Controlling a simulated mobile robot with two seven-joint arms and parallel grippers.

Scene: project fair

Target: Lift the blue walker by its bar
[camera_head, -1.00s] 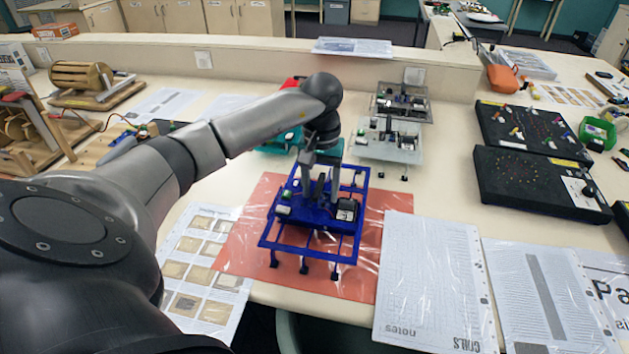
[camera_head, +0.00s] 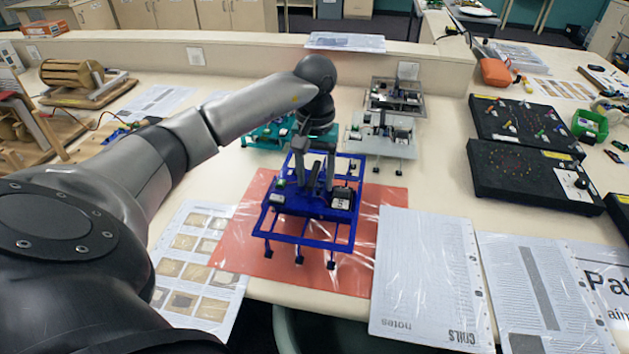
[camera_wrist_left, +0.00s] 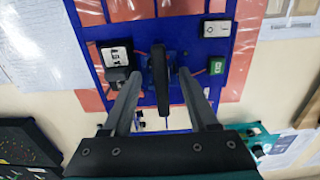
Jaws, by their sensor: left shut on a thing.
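The blue walker (camera_head: 349,222) is a flat blue frame with thin legs and dark feet, over the red mat (camera_head: 228,245) at the middle of the table. It carries a black box and small parts on its deck. In the left wrist view the dark bar (camera_wrist_left: 161,78) stands between the fingers, above the blue deck (camera_wrist_left: 100,60). I cannot tell surely whether the feet touch the mat. My right gripper is not in view.
A teal walker (camera_head: 262,134), a pale grey walker (camera_head: 360,140) and a darker grey one (camera_head: 384,93) stand behind. Printed sheets (camera_head: 425,270) lie at the right front. Black boards (camera_head: 515,172) lie to the right, wooden devices (camera_head: 85,92) to the left.

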